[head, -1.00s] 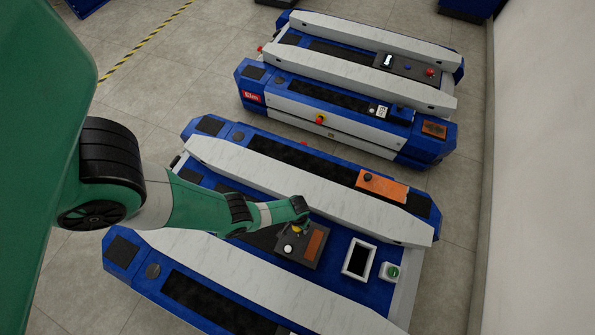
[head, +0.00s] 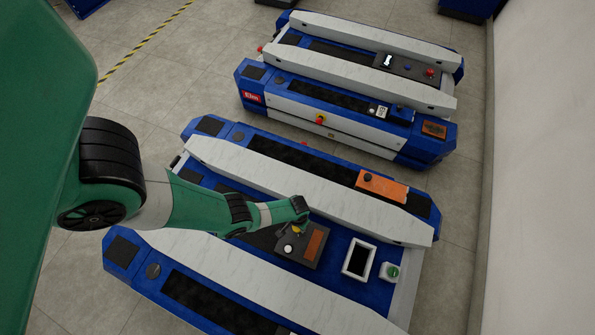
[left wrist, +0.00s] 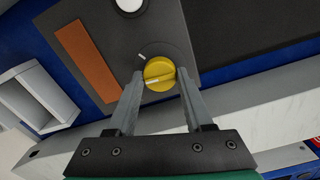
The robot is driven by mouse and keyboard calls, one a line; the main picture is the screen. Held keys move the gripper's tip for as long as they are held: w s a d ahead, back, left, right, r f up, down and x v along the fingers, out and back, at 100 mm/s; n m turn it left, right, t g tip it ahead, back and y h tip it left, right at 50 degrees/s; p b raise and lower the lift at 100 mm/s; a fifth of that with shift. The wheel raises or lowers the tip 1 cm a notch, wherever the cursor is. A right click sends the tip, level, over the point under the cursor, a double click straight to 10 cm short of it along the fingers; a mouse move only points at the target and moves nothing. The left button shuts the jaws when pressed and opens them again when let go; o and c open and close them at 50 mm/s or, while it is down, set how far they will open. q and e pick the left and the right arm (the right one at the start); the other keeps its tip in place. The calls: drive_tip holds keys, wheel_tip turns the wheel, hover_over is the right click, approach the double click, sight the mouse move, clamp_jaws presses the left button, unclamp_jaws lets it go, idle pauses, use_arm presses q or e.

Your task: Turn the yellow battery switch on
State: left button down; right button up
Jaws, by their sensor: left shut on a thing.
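The yellow battery switch (left wrist: 159,74) is a round knob on a dark grey panel (left wrist: 125,30) of the near lift cart. A pale line on the knob points left in the left wrist view, and a white tick on the panel sits up and left of the knob. My left gripper (left wrist: 160,85) is shut on the knob, one finger on each side. In the head view my left gripper (head: 297,222) reaches down to the panel and hides much of the knob. My right gripper is not in view.
The panel also carries a white button (head: 288,249) and an orange plate (head: 314,243). White rails (head: 300,190) flank the panel. A second cart (head: 340,100) stands behind.

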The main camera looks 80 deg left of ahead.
use_arm(q)
drive_tip(key=m, duration=0.5)
drive_tip(key=shift+m, duration=0.4)
drive_tip(key=m, duration=0.5)
drive_tip(key=shift+m, duration=0.3)
drive_tip(key=shift+c, duration=1.5)
unclamp_jaws()
drive_tip(key=shift+r, duration=0.1)
wheel_tip(320, 180, up, 11)
drive_tip(key=p, duration=1.1)
drive_tip(key=shift+r, duration=0.2)
